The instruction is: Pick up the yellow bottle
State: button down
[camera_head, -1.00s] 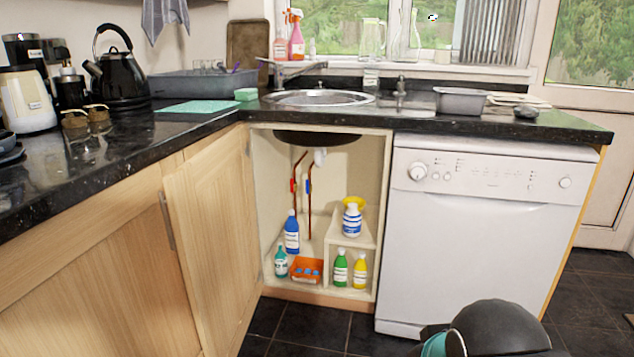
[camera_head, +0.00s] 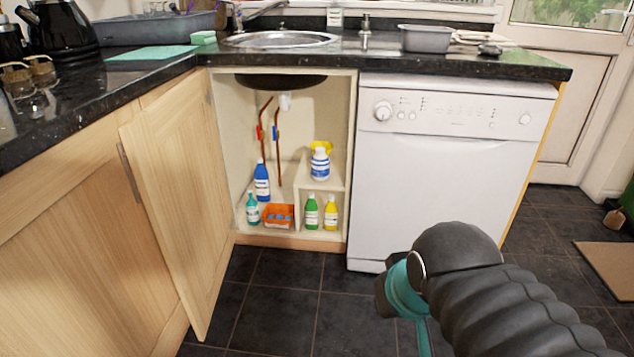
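The yellow bottle (camera_head: 330,212) stands upright in the lower right of the open under-sink cupboard, below a small shelf. It has a white label and a dark cap. A green bottle (camera_head: 311,211) stands close on its left. My arm (camera_head: 470,270) reaches in from the lower right, in front of the dishwasher and well short of the cupboard. The fingers of my gripper cannot be made out; only the dark and teal parts near the arm's end show.
The cupboard door (camera_head: 180,210) hangs open on the left. The dishwasher (camera_head: 440,165) bounds the cupboard on the right. A blue bottle (camera_head: 262,182), a teal bottle (camera_head: 252,210) and an orange tray (camera_head: 278,222) stand left of the shelf (camera_head: 322,185). The floor in front is clear.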

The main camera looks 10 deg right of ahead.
aim_at(330, 220)
jog(key=z, duration=2.35)
jog(key=i, duration=1.45)
jog(key=u, duration=3.05)
